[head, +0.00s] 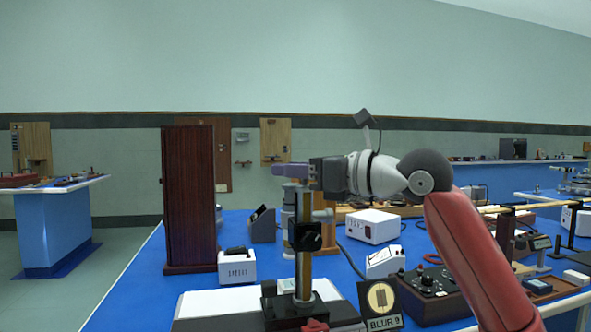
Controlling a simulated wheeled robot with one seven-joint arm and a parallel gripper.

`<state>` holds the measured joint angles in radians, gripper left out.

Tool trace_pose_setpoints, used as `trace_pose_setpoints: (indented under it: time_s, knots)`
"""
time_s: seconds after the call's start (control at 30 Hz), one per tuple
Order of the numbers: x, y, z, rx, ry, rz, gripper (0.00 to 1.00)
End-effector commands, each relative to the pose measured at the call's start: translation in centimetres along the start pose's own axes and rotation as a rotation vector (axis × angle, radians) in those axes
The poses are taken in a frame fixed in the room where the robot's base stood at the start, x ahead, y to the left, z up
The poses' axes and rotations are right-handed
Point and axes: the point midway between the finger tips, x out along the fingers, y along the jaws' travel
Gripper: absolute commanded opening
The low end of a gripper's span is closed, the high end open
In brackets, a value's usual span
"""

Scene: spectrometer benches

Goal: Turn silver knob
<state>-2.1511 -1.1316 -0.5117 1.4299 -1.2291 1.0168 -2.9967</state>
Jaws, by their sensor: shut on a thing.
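My gripper (291,170), with purplish fingers, points left across the top of an upright stand (304,262) with a brass-coloured post and a black base. It is shut on a part at the top of this stand; the fingers hide most of that part. A short silver cylinder, which looks like a knob (322,215), sticks out to the right of the post, below the gripper and apart from it. I cannot tell whether it is the silver knob meant. A black block with a dial (307,237) sits on the post below it.
A tall dark red wooden cabinet (190,200) stands on the blue bench (140,290) to the left. A sign reading BLUR 9 (381,304) stands in front. Bare bench shows at left.

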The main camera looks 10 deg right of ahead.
Motion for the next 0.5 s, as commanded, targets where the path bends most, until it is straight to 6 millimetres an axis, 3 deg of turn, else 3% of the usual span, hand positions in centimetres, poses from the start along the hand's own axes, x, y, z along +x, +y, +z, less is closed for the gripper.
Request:
trace_pose_setpoints:
  time_s: [0.5]
  knots:
    - [-0.06, -0.02, 0.08, 0.001, -0.002, 0.037, 0.09]
